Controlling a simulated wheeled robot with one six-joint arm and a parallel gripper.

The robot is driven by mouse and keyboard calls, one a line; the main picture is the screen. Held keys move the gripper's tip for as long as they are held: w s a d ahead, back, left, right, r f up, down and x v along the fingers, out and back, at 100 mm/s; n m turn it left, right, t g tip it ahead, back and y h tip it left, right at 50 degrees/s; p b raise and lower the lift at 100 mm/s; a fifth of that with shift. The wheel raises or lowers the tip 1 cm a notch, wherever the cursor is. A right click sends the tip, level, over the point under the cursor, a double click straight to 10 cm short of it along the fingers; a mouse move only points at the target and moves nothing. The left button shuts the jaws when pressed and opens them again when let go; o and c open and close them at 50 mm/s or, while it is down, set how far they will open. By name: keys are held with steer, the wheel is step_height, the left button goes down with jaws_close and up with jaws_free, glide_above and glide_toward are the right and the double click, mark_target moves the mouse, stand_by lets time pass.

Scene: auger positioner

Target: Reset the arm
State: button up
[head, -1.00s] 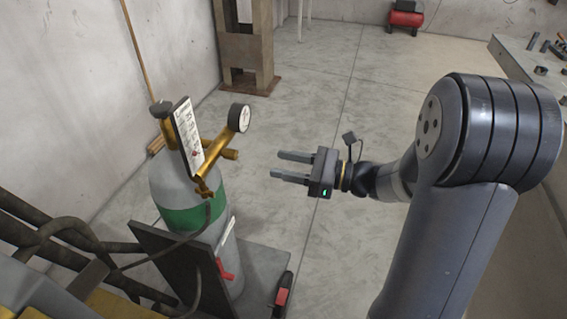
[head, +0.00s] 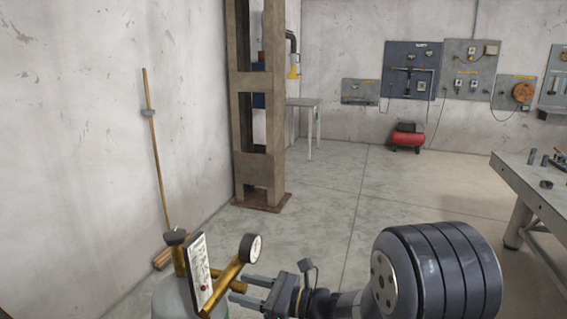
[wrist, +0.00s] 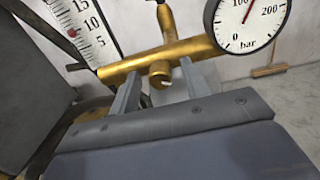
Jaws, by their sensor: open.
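My gripper (head: 251,290) is low in the head view, just right of the gas cylinder's brass regulator (head: 222,280). Its two grey fingers are apart and point left toward the regulator. In the wrist view the fingers (wrist: 155,90) are spread with nothing held between them, and the brass regulator body (wrist: 165,58) lies in front of them. I cannot tell whether they touch it. The round pressure gauge (wrist: 245,22) is at the upper right there. The grey cylinder (head: 170,300) is mostly cut off at the bottom edge of the head view.
A broom (head: 155,150) leans on the left wall. A steel column (head: 258,110) stands behind the cylinder. A workbench (head: 535,190) is at the right, and a red compressor (head: 407,138) sits at the back wall. The floor between is clear.

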steer(key=shift+d+n+b, duration=0.15)
steer(key=shift+n+b, duration=0.15)
steer(key=shift+n, duration=0.3)
